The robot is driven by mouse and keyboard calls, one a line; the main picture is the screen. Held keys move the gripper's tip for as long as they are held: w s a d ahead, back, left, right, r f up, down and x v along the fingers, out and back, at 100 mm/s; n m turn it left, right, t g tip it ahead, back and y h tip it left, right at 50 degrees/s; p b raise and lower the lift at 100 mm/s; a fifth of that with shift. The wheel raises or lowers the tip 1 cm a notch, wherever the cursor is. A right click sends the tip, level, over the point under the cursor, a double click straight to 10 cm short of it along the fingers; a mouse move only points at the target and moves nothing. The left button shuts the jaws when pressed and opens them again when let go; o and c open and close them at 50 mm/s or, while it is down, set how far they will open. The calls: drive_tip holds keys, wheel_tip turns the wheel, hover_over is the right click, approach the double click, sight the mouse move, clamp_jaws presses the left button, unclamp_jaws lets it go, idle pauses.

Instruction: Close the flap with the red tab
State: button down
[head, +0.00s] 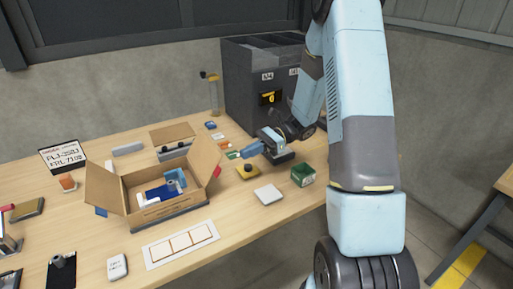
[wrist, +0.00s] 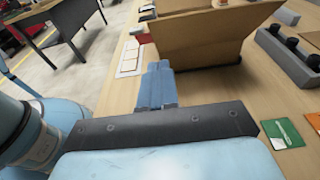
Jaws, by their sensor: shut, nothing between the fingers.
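An open cardboard box (head: 170,208) stands on the table with its left flap (head: 104,188) and right flap (head: 205,158) raised and leaning outward. A small red tab (head: 217,171) shows at the outer side of the right flap. A blue tab (head: 101,212) shows by the left flap. Blue and white items (head: 165,190) lie inside the box. My gripper (head: 244,152) is shut and empty, to the right of the right flap and apart from it.
A yellow-and-black item (head: 248,172), a white pad (head: 268,194) and a green box (head: 303,175) stand near my gripper. A grey rack with black knobs (wrist: 290,62) and a green card (wrist: 282,133) lie beside the box. A dark cabinet (head: 250,85) stands behind.

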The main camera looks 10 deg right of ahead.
sight(219, 159)
drive_tip(key=shift+s+a+r, duration=0.3)
drive_tip(key=shift+a, duration=0.65)
drive_tip(key=shift+s+a+r, duration=0.25)
drive_tip(key=shift+a+r, duration=0.1)
drive_tip(key=shift+a, duration=0.55)
drive_tip(key=shift+s+a+r, duration=0.3)
drive_tip(key=shift+a, duration=0.65)
